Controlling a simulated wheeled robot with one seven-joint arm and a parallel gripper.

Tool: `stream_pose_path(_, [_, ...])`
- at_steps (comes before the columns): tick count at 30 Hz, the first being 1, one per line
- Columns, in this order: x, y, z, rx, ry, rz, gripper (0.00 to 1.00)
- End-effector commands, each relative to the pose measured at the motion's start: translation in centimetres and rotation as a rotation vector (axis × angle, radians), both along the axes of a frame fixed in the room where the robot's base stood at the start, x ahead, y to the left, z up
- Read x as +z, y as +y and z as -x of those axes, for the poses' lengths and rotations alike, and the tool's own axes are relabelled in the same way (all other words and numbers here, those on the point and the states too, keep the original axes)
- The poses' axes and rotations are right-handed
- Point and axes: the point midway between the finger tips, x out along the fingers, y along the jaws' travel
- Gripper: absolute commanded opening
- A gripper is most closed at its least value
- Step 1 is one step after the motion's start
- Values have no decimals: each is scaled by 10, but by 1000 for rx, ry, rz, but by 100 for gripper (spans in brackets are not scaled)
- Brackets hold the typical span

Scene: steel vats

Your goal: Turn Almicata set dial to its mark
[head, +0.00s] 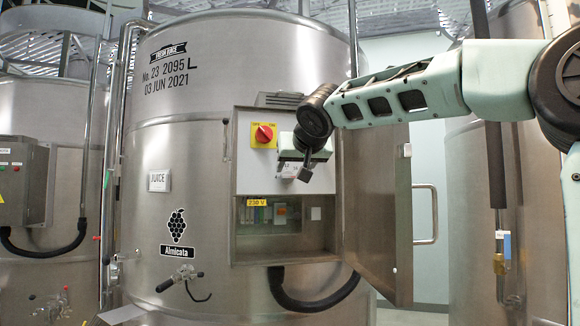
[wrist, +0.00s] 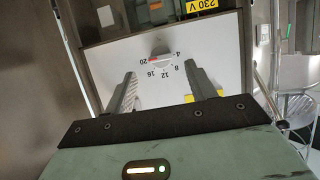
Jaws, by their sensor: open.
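The Almicata set dial shows in the wrist view as a small grey knob (wrist: 161,52) on a white panel, with a red streak beside it near the printed 20. The scale numbers from 4 to 20 appear upside down around it. My gripper (wrist: 162,76) is open, its two fingers pointing at the panel on either side of the scale, with nothing between them. In the head view my gripper (head: 305,165) is in front of the white panel (head: 253,180) and hides most of the dial. I cannot tell whether the fingers touch the panel.
A red rotary switch (head: 263,134) on a yellow plate sits up and left of my gripper. The control box door (head: 385,215) stands open at the right. Below the panel is a recess with breakers (head: 268,215). A black hose (head: 315,297) hangs underneath.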

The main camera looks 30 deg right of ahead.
Motion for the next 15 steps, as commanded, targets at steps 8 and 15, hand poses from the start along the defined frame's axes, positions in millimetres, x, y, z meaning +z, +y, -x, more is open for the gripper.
stream_pose_path(8, [-9,-11,-33,-1,8,3,56])
stream_pose_path(15, [-19,-17,-47,1,5,2,56])
